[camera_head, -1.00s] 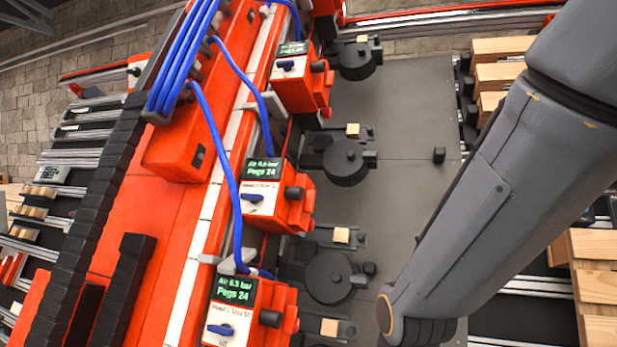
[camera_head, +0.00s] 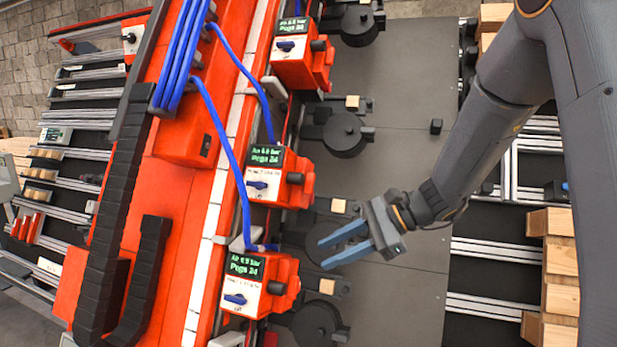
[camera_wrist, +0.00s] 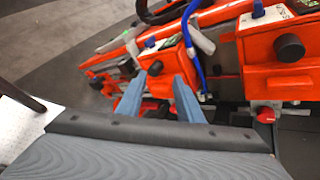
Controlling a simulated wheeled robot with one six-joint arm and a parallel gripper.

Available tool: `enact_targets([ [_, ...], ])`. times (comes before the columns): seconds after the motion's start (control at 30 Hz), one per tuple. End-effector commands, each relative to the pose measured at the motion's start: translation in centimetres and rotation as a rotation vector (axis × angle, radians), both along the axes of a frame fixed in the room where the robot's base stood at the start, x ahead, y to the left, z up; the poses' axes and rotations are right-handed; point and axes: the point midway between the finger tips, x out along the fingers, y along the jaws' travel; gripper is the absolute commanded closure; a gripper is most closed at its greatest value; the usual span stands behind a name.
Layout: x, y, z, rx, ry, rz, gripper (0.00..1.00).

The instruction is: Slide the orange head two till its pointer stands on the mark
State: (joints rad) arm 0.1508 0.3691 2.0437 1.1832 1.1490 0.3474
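Three orange heads stand along the orange beam in the head view: an upper one (camera_head: 318,68), a middle one (camera_head: 299,180) and a lower one (camera_head: 281,290). Each has a small green-text display, a blue lever and a black knob. The print naming each head is too small to read surely. My gripper (camera_head: 322,254) is open and empty, its blue fingers apart, right of the lower two heads and touching neither. In the wrist view my gripper (camera_wrist: 159,77) points toward the machine, with an orange head (camera_wrist: 285,75) to its right. I cannot make out the pointer or the mark.
A pale strip (camera_head: 222,190) runs along the orange beam (camera_head: 185,215) behind the heads. Blue hoses (camera_head: 228,142) loop down to the heads. Black round parts (camera_head: 343,132) and small wooden blocks sit on the dark plate (camera_head: 400,100). Wooden stacks (camera_head: 562,265) stand at the right.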

Motion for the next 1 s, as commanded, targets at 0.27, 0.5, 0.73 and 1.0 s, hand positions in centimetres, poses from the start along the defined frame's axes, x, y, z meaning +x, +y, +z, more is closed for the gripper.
enact_targets([
  [0.27,9.8,-1.0,10.1,0.497,0.027,-0.200,0.67],
  [0.5,11.7,-0.9,12.3,0.594,0.021,-0.223,0.67],
  [0.73,12.7,2.5,12.4,0.591,0.022,-0.221,0.67],
  [1.0,13.8,5.2,12.2,0.590,0.021,-0.222,0.67],
])
